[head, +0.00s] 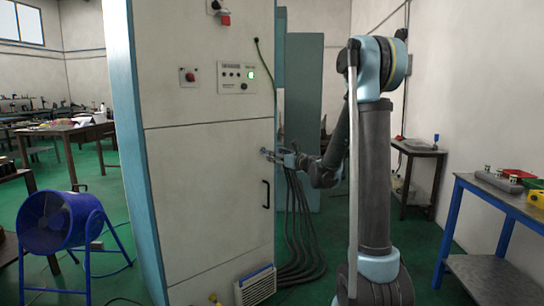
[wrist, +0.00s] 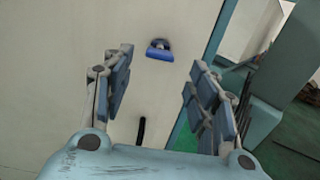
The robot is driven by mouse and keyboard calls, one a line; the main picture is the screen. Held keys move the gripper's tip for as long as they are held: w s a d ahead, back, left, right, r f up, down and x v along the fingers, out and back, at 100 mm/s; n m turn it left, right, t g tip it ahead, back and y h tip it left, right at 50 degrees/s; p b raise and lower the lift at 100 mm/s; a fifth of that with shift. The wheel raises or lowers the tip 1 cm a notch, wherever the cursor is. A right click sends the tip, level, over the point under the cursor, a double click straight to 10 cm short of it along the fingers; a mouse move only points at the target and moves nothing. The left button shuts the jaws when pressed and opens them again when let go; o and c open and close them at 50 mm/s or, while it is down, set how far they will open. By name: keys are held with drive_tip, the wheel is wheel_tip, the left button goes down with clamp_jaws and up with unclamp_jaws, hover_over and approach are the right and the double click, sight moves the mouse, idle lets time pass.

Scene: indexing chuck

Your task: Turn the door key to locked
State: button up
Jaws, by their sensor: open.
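The door key shows in the wrist view as a blue grip (wrist: 158,54) with a metallic part above it, on the pale cabinet door (wrist: 65,40). It sits ahead of my gripper (wrist: 160,62), between the two fingers in the picture, with visible space on both sides. The fingers are open and hold nothing. In the head view my gripper (head: 268,154) is close to the door (head: 205,215) near its right edge. I cannot make out the key clearly there. I cannot tell the exact gap between fingertips and key.
A black door handle (head: 266,193) is below my gripper; it also shows in the wrist view (wrist: 141,131). A control panel (head: 237,77) and red switch (head: 189,77) are higher up. Dark cables (head: 300,225) hang beside the cabinet. A blue fan (head: 60,220) stands left.

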drive_tip(key=x, duration=0.6)
